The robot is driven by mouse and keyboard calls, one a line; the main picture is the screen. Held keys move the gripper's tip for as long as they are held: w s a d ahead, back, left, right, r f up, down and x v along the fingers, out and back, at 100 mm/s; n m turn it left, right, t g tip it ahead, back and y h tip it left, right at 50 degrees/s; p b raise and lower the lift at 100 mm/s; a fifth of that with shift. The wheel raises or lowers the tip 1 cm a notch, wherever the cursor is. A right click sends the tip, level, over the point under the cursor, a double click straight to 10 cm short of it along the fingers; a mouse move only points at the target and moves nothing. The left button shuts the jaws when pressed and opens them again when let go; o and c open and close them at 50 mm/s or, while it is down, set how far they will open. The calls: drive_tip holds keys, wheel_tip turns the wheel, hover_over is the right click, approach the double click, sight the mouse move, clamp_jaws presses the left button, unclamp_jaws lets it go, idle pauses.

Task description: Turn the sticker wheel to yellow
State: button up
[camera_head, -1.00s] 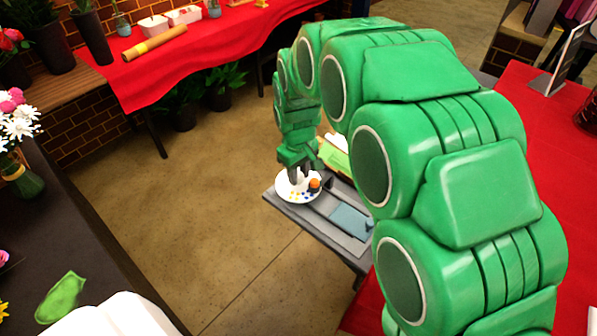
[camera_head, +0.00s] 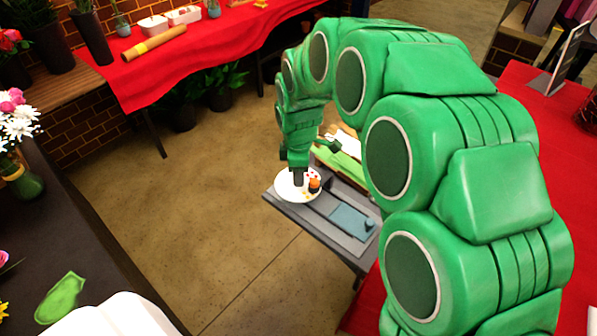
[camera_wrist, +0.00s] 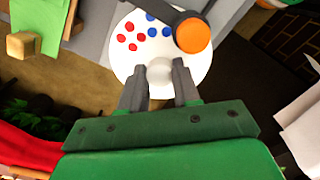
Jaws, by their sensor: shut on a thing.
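The sticker wheel (camera_head: 285,190) is a white disc with coloured dots on a grey stand. In the wrist view the wheel (camera_wrist: 128,62) shows red dots at the upper left and blue dots beside an orange-tipped dark arm (camera_wrist: 193,36) that reaches over its rim. In the head view the orange tip (camera_head: 314,185) is at the wheel's right side. My gripper (camera_wrist: 160,80) is shut on the pale knob (camera_wrist: 160,70) at the wheel's lower middle. Part of the wheel is hidden behind my fingers.
A black table (camera_head: 95,235) is at left, and red-covered tables are at the back and right. Open floor (camera_head: 215,220) lies between.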

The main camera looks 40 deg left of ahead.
drive_tip(key=shift+a+r+n, duration=0.1)
drive_tip(key=shift+n, duration=0.5)
drive_tip(key=o, duration=0.8)
drive_tip(key=shift+c, duration=0.2)
